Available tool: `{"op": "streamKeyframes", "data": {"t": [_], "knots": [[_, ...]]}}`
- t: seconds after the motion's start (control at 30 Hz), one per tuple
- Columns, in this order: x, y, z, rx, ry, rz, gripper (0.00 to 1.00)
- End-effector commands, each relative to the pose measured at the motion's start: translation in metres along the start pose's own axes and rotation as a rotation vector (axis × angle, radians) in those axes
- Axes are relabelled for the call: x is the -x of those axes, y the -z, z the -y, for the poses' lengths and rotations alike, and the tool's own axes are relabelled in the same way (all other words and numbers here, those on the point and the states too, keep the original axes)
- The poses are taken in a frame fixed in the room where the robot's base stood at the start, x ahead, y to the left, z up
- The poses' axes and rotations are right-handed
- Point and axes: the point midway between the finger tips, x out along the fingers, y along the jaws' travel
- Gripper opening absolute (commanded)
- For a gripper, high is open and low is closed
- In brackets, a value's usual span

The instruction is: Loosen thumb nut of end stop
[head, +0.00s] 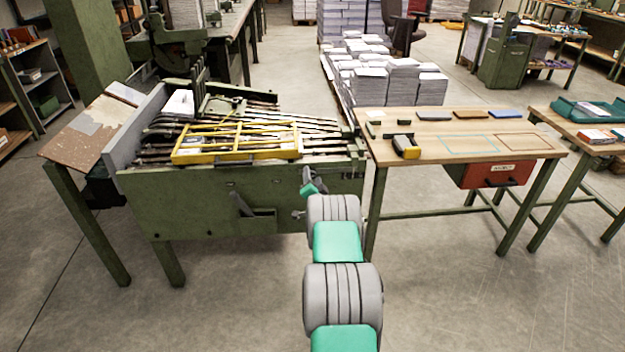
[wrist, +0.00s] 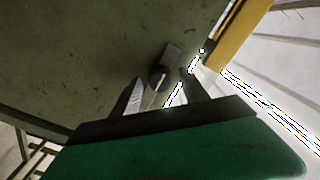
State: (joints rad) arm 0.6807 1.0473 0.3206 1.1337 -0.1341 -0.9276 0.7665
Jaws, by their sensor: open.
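My gripper (wrist: 164,76) is open in the wrist view. Its two fingers stand apart on either side of a small dark knob with a round end (wrist: 158,77), likely the thumb nut, in front of the green machine panel (wrist: 70,50). I cannot tell whether the fingers touch it. In the head view, my gripper (head: 307,181) is small and partly hidden by my own arm, near the right end of the machine's green front (head: 210,205). The end stop and nut cannot be made out there.
A yellow guard frame (head: 235,156) lies over the machine's bars; a yellow edge (wrist: 238,35) is close at the right in the wrist view. A wooden table (head: 450,150) with a red drawer (head: 490,175) stands right of my arm. Open floor lies in front.

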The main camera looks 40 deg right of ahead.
Motion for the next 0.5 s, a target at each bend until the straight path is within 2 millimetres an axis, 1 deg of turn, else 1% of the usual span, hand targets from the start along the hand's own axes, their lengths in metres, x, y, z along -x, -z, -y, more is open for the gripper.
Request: {"op": "streamKeyframes", "data": {"t": [0.13,0.5], "knots": [[0.0003,-0.0001,0.0000,0.000,0.000,0.000,0.52],[0.0006,-0.0002,-0.0001,0.001,-0.001,0.001,0.22]]}}
